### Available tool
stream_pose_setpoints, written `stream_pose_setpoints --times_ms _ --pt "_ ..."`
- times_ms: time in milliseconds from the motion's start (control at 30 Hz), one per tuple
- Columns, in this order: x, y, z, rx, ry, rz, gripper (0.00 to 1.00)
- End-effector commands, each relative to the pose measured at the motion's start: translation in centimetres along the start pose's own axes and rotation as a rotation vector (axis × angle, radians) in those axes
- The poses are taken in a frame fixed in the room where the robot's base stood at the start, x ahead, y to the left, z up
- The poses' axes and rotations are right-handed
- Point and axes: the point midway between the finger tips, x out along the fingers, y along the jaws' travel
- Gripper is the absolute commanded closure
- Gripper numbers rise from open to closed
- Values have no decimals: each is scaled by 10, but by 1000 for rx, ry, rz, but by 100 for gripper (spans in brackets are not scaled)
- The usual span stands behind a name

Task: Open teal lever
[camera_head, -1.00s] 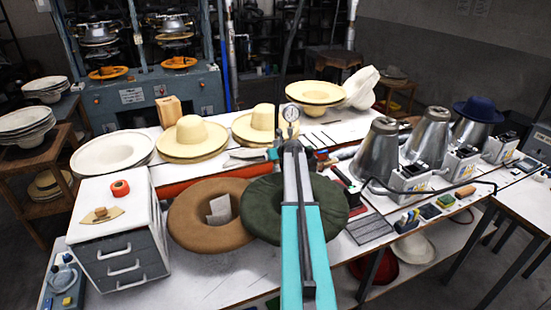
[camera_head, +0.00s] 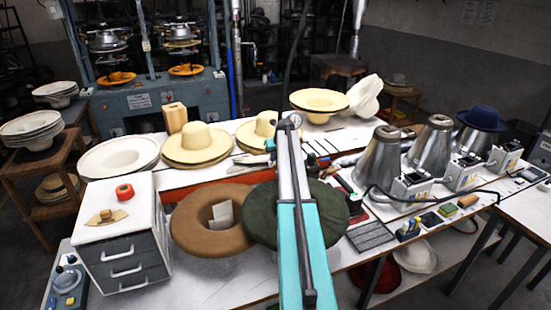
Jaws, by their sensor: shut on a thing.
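My teal and grey arm reaches from the bottom middle of the head view up over the work table. My gripper cannot be made out; the arm's far end hides that spot. A small dark teal piece (camera_head: 270,145) shows just left of the arm's far part, beside the table's back shelf. I cannot tell whether it is the teal lever or part of my wrist. No other teal lever can be made out.
Brown (camera_head: 205,238) and dark green (camera_head: 268,225) felt hats lie beside and behind my arm. Straw hats (camera_head: 196,146) stand on the back shelf. A white drawer unit (camera_head: 118,240) is at left, metal cones (camera_head: 380,152) at right. The white table front (camera_head: 215,285) is partly clear.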

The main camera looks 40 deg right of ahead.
Motion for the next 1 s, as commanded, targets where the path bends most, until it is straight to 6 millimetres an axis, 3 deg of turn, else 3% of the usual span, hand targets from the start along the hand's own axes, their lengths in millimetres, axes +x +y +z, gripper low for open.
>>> stream_pose_setpoints --times_ms 567,600,700,1000 --pt "-1 -1 0 0 27 -2 100" --pt "0 -1 0 0 27 -2 86" --pt "0 -2 0 0 26 -2 73" --pt "-1 -5 0 1 26 -6 73"
